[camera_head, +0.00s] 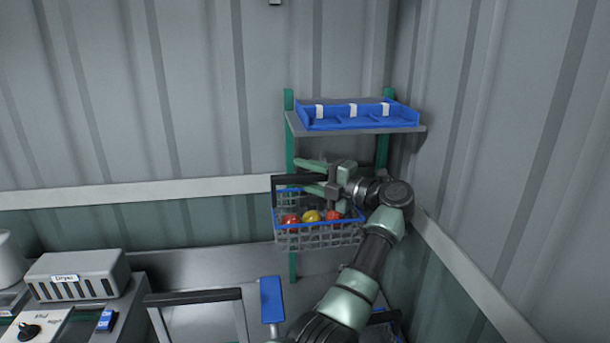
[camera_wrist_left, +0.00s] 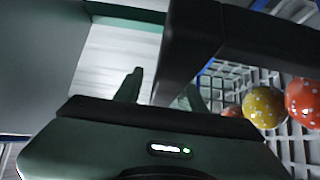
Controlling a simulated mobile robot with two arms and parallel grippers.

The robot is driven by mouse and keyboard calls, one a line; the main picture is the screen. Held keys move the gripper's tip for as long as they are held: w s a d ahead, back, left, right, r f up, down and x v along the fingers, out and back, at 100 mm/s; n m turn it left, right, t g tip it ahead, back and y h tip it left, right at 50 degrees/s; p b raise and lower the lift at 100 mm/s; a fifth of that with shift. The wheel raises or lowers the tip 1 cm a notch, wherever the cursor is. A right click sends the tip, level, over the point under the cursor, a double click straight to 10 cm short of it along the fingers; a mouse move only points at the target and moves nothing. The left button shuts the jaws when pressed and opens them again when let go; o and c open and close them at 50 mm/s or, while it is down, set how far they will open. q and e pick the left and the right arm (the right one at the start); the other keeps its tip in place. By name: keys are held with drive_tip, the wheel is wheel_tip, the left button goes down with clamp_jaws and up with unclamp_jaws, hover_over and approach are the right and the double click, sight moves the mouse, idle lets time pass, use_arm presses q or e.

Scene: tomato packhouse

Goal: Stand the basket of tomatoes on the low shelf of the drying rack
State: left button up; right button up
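The basket (camera_head: 320,238) is a grey mesh one with a blue rim and a black handle (camera_head: 274,192). It holds red and yellow tomatoes (camera_head: 311,215) and looks upright, in front of the drying rack (camera_head: 289,145). My left gripper (camera_head: 305,176) is at the handle, its green fingers spread above and below the handle's top bar. In the left wrist view, the black handle (camera_wrist_left: 185,50) crosses close to the fingers, with tomatoes (camera_wrist_left: 263,107) at right. The basket hides what is beneath it; I cannot make out the low shelf. My right gripper is not in view.
The rack's upper shelf (camera_head: 420,129) carries a blue divided tray (camera_head: 343,124) just above my gripper. The corrugated wall (camera_head: 500,150) is close on the right. A grey dryer (camera_head: 80,275) stands at the lower left.

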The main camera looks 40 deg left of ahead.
sight(319, 179)
use_arm(q)
drive_tip(key=shift+r, duration=0.2)
drive_tip(key=d+b, duration=0.1)
drive_tip(key=d, duration=0.1)
drive_tip(key=d+b, duration=0.1)
drive_tip(key=d, duration=0.1)
drive_tip(key=d+b, duration=0.1)
drive_tip(key=d, duration=0.1)
drive_tip(key=shift+w+d+f, duration=0.2)
drive_tip(key=shift+w+f, duration=0.1)
drive_tip(key=shift+w, duration=0.1)
drive_tip(key=shift+d+r+b, duration=0.15)
drive_tip(key=shift+d+b, duration=0.25)
drive_tip(key=shift+d, duration=0.15)
